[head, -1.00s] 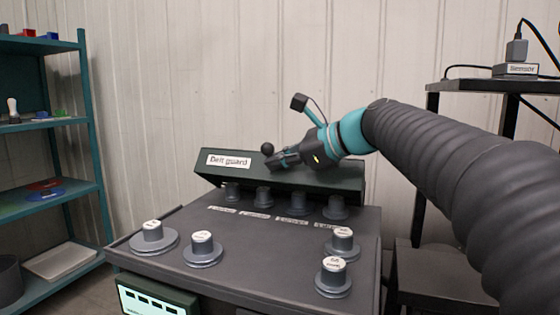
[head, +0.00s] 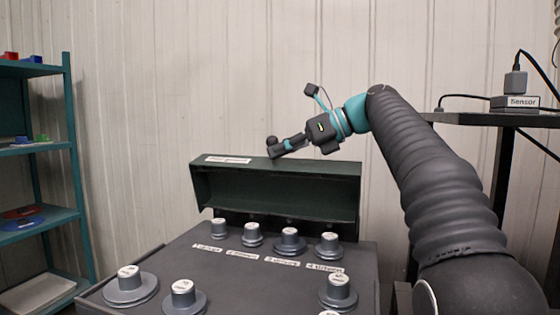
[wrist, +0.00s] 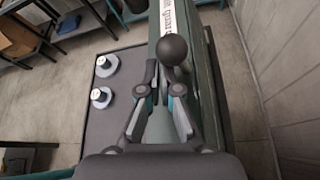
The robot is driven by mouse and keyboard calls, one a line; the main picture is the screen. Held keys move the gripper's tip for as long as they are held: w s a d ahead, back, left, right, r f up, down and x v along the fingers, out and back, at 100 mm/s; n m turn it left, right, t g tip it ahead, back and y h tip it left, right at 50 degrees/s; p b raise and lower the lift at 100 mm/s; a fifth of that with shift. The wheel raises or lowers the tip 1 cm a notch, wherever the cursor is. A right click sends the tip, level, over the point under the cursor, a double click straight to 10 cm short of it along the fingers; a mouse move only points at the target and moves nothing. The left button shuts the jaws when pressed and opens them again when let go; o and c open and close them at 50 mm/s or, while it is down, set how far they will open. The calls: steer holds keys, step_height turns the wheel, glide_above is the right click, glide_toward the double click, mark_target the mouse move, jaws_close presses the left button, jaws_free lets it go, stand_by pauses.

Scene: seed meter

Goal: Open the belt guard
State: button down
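The dark green belt guard (head: 290,182) is a long hinged cover at the back of the grey machine top. It is tilted up, and its hollow underside faces me. Its label (head: 228,160) is foreshortened on the top face. A black ball knob (head: 272,141) stands on the guard's upper edge. It shows large in the wrist view (wrist: 173,50). My gripper (head: 276,153) is at the knob, reaching in from the right. In the wrist view its fingers (wrist: 160,75) converge just below the ball, apparently shut on its stem, which is mostly hidden.
Several capped grey knobs stand in a row (head: 290,240) below the guard, with small labels before them. More knobs (head: 130,287) stand at the front. A teal shelf (head: 70,180) is at left, and a dark stand with a sensor box (head: 515,104) at right. The wall is close behind.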

steer(key=shift+w+d+r, duration=0.2)
steer(key=shift+w+r, duration=0.1)
steer(key=shift+w, duration=0.4)
steer(key=shift+w+d+r, duration=0.15)
steer(key=shift+w+r, duration=0.15)
steer(key=shift+w, duration=0.35)
steer(key=shift+w+r, duration=0.1)
steer(key=shift+r, duration=0.1)
